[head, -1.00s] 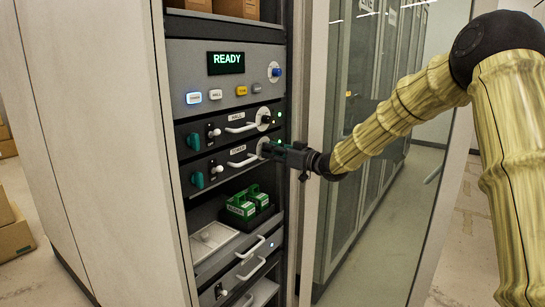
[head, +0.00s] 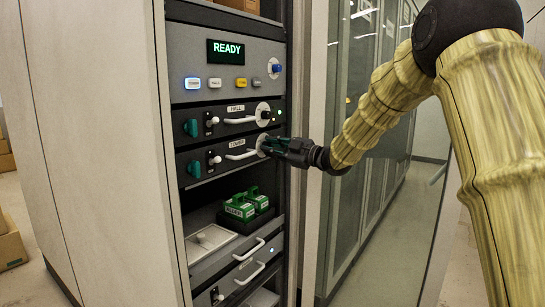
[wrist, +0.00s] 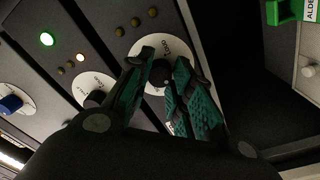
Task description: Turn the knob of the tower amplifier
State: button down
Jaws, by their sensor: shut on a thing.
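The tower amplifier (head: 205,168) is the lower of two dark rack units, labelled TOWER, with a white handle. Its knob is a small black one (wrist: 161,73) on a round white dial (wrist: 160,50), at the unit's right end. My gripper (head: 270,145) reaches in from the right at that dial. In the wrist view, the two green-padded fingers (wrist: 157,85) stand on either side of the knob and are shut on it. The head view shows only the dial's left edge (head: 261,141); the fingers hide the knob there.
The HALL amplifier (head: 203,126) with its own dial (head: 263,113) sits just above. A panel (head: 205,60) reading READY is higher. Green cases (head: 240,207) stand on a shelf below. A glass cabinet door (head: 350,200) is to the right, near my arm.

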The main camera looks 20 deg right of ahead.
jog(key=shift+f+n+b, duration=0.2)
jog(key=shift+n+b, duration=0.85)
jog(key=shift+n, duration=0.25)
jog(key=shift+r, duration=0.1)
jog(key=c, duration=1.2)
grip_release()
jog(key=shift+d, duration=0.1)
jog(key=shift+c, duration=0.2)
jog(key=v, duration=1.2)
jog(key=shift+w+d, duration=0.1)
